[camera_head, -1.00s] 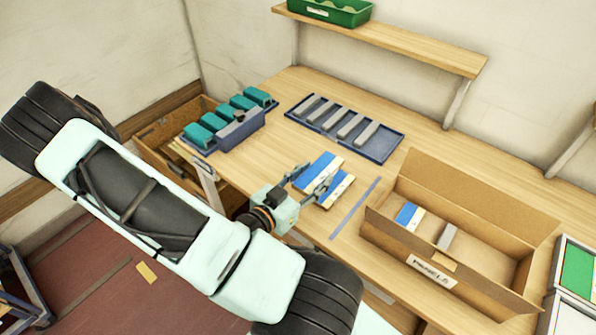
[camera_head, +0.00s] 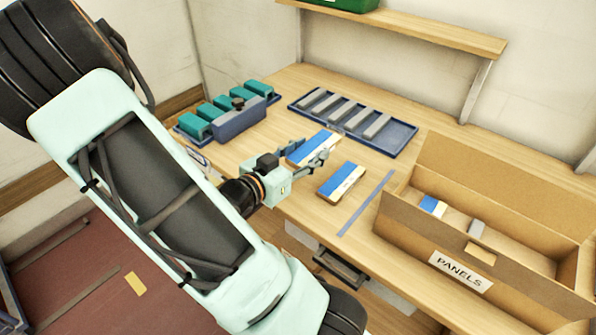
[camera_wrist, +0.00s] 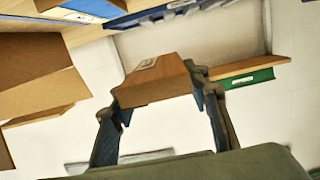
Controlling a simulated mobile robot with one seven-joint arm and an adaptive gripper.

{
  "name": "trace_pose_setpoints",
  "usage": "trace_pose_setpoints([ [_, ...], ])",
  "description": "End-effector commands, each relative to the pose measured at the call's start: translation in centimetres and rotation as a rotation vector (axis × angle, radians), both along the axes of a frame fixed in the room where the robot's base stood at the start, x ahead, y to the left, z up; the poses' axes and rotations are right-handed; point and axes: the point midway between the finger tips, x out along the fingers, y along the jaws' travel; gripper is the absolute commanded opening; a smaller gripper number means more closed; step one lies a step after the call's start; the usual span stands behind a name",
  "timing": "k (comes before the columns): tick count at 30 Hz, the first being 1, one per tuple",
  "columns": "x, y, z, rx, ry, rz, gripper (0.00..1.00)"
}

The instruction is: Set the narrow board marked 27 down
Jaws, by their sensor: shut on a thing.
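My gripper (camera_head: 306,153) is shut on a narrow board (camera_head: 314,145) with a blue and a white band, over the table between the teal parts and the other board. The wrist view shows the held board's wooden edge (camera_wrist: 153,90) and a small pale label between my fingers (camera_wrist: 165,105). I cannot read a number on it, nor tell whether it touches the table. A second blue-and-white board (camera_head: 342,182) lies on the table, to the right and nearer, apart from the held one.
A blue tray (camera_head: 404,140) with several grey bars lies behind. Teal parts (camera_head: 258,88) stand at a blue holder (camera_head: 240,121) on the left. A blue strip (camera_head: 366,203) marks the table before the cardboard PANELS box (camera_head: 405,218). A shelf (camera_head: 440,31) hangs above.

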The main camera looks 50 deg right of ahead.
Motion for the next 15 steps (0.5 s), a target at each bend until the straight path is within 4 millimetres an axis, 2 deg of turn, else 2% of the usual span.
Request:
trace_pose_setpoints([
  [1, 0.1, -0.1, -0.6, 0.001, -0.005, 0.000, 0.18],
  [7, 0.5, -0.4, -0.9, 0.003, -0.003, -0.001, 0.18],
  [11, 2.7, -1.6, -1.8, 0.001, 0.002, -0.003, 0.18],
  [15, 4.0, -2.2, -3.8, 0.002, 0.004, -0.001, 0.18],
])
